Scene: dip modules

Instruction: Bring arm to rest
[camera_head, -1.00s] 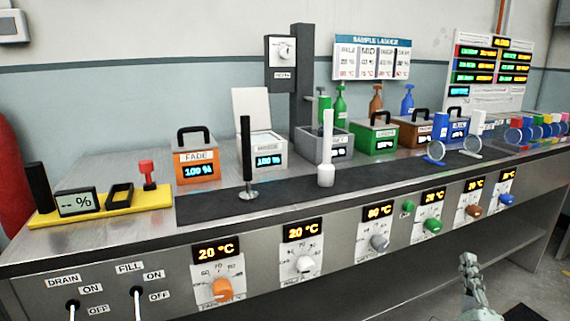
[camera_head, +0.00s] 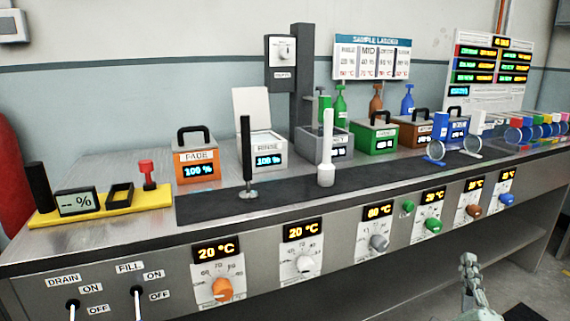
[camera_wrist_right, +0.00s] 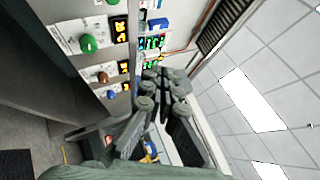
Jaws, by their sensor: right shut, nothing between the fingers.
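My right gripper (camera_head: 468,262) shows at the lower right of the head view, in front of the bench and below its top edge. It is shut and empty, with its fingertips pointing up. In the right wrist view my right gripper (camera_wrist_right: 162,82) has its fingers together with nothing between them. It is apart from the bench and its knobs. My left gripper is not in view.
The bench (camera_head: 120,237) runs across the view with a dark mat (camera_head: 290,195). Module boxes, such as the orange one (camera_head: 197,165), stand on it. Knobs, such as the blue one (camera_head: 506,200), jut from its front. Floor (camera_head: 545,290) is free at the right.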

